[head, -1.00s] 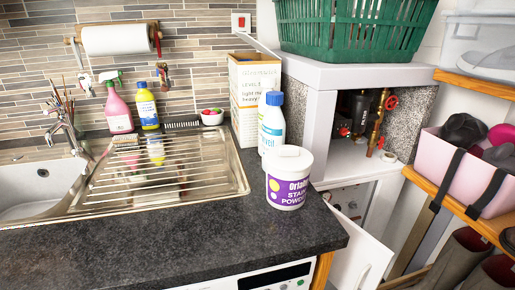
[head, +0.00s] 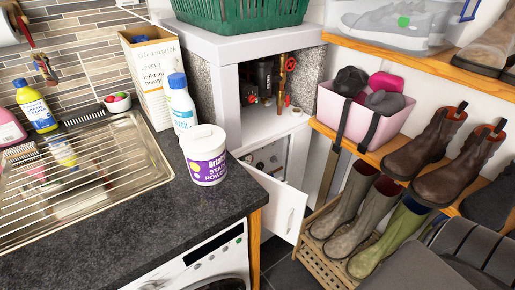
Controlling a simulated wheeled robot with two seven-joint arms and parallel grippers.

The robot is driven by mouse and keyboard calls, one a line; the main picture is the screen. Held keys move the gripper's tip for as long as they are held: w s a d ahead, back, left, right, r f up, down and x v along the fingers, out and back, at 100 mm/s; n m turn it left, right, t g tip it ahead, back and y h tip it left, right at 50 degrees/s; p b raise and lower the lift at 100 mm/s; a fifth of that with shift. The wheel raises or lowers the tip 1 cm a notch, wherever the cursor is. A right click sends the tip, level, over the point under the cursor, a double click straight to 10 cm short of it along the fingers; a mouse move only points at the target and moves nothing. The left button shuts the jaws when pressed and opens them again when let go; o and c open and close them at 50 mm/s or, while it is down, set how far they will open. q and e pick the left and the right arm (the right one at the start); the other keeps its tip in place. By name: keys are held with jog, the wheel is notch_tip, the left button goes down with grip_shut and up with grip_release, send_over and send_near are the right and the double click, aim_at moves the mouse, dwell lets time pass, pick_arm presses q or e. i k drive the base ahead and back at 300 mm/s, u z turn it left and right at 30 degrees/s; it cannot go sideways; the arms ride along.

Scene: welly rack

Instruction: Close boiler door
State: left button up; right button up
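The boiler cabinet (head: 212,50) is a white housing to the right of the worktop. Its upper opening shows pipes and a red valve (head: 290,63). Its lower compartment (head: 270,158) is uncovered and shows small fittings. The white boiler door (head: 270,197) stands open, swung out in front of the lower compartment. A slim handle (head: 291,220) shows near its free right edge. The worktop corner hides part of the door's left side. Neither of my grippers is in view.
The worktop (head: 135,225) holds a stain powder tub (head: 206,165) near its edge, above the door. A slatted boot rack (head: 318,262) with wellies (head: 345,205) stands right of the door. A pink bin (head: 345,115) sits on a wooden shelf. Dark floor (head: 285,275) shows below the door.

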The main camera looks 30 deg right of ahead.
aim_at(284, 214)
jog(key=z, duration=1.55)
jog(key=k, duration=1.05)
jog(key=u, duration=1.05)
jog(key=i, duration=0.5)
jog(key=u, duration=0.1)
